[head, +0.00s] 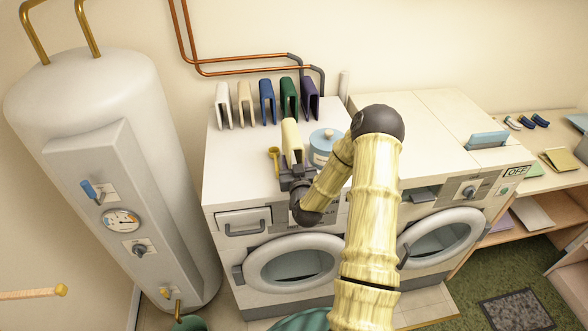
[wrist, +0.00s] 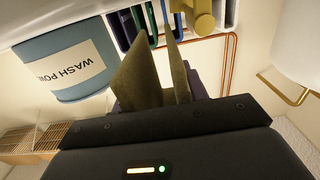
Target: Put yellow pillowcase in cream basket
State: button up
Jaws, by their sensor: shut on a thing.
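The yellow pillowcase (head: 292,138) is a pale yellow folded piece at my gripper, above the left washer's top. My gripper (head: 293,162) is shut on its lower part, and the fold stands upright out of the jaws. In the wrist view the pillowcase (wrist: 139,76) shows as two olive-yellow flaps rising from the dark gripper body. The fingertips are hard to make out there. I cannot tell whether the cloth touches the washer top. I see no cream basket in either view.
Several folded cloths, including a blue one (head: 267,100), stand along the back of the left washer (head: 245,180). A blue wash powder tin (head: 323,148) is right of my gripper and a mustard-yellow object (head: 273,160) left. A white boiler (head: 105,120) stands left; shelves (head: 555,185) stand right.

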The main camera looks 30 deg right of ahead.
jog(key=shift+a+f, duration=0.1)
jog(key=shift+f, duration=0.3)
jog(key=shift+d+f+p, duration=0.25)
jog(key=shift+f+p, duration=0.35)
jog(key=shift+f, duration=0.6)
jog(key=shift+a+f, duration=0.1)
jog(key=shift+a, duration=0.2)
jog(key=shift+s+f, duration=0.1)
jog(key=shift+f, duration=0.05)
jog(key=o, duration=0.7)
jog(key=shift+d, duration=0.1)
jog(key=shift+r, duration=0.2)
jog(key=shift+s+f+b, duration=0.15)
jog(key=shift+s+b, duration=0.2)
jog(key=shift+s, duration=0.05)
jog(key=b+v, duration=0.4)
jog(key=v, duration=0.7)
jog(key=shift+b, duration=0.35)
